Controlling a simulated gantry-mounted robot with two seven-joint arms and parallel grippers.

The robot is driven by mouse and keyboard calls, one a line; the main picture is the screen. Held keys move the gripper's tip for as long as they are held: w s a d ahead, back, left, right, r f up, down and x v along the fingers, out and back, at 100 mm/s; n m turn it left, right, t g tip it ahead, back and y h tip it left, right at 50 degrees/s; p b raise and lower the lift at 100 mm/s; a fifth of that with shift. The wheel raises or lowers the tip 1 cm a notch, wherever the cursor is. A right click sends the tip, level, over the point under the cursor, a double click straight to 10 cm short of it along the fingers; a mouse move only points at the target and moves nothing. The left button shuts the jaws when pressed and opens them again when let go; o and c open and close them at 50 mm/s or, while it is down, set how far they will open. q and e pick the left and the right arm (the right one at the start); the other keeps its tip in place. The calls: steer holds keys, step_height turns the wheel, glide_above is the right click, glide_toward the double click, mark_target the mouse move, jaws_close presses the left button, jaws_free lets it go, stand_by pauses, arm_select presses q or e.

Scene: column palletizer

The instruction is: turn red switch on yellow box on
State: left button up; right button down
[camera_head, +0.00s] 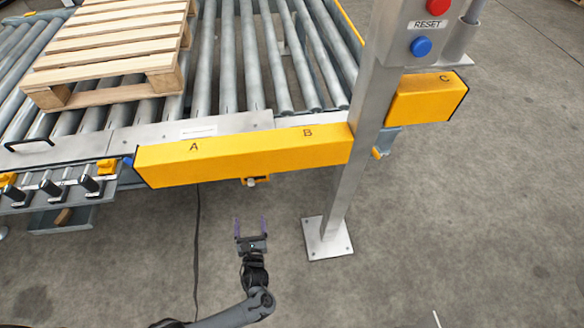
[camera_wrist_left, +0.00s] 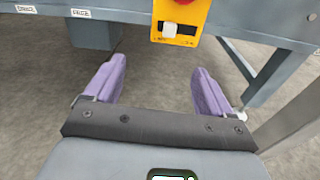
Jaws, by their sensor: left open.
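A small yellow box (camera_head: 262,180) hangs below the yellow beam of the conveyor, with a pale part on its front. In the left wrist view the yellow box (camera_wrist_left: 180,22) is at the top edge, with a red part (camera_wrist_left: 184,2) cut off by the frame and a white part below it. My left gripper (camera_head: 251,222) is open and empty, below and in front of the box, apart from it. Its purple fingers (camera_wrist_left: 158,75) point toward the box in the left wrist view. My right gripper is not in view.
The yellow beam (camera_head: 240,154) marked A and B crosses above. A grey metal post (camera_head: 345,180) stands just right of my left gripper. A roller conveyor (camera_head: 235,60) carries a wooden pallet (camera_head: 105,45). A drawer-like tray (camera_head: 60,220) is at left. Open floor lies below the box.

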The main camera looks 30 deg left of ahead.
arm_select(q)
steer(key=w+r+p, duration=0.1)
steer(key=w+r, duration=0.5)
steer(key=r, duration=0.1)
steer(key=b+x, duration=0.4)
steer(key=x, duration=0.6)
steer(key=shift+r+n+t+b, duration=0.15)
steer(key=shift+n+t+b, duration=0.15)
steer(key=shift+t+b, duration=0.1)
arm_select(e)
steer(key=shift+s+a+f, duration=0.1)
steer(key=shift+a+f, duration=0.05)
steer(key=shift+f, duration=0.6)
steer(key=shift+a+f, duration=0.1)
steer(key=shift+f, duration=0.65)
arm_select(q)
steer(key=shift+a, duration=0.1)
steer(key=c, duration=1.1)
steer(key=shift+o, duration=0.2)
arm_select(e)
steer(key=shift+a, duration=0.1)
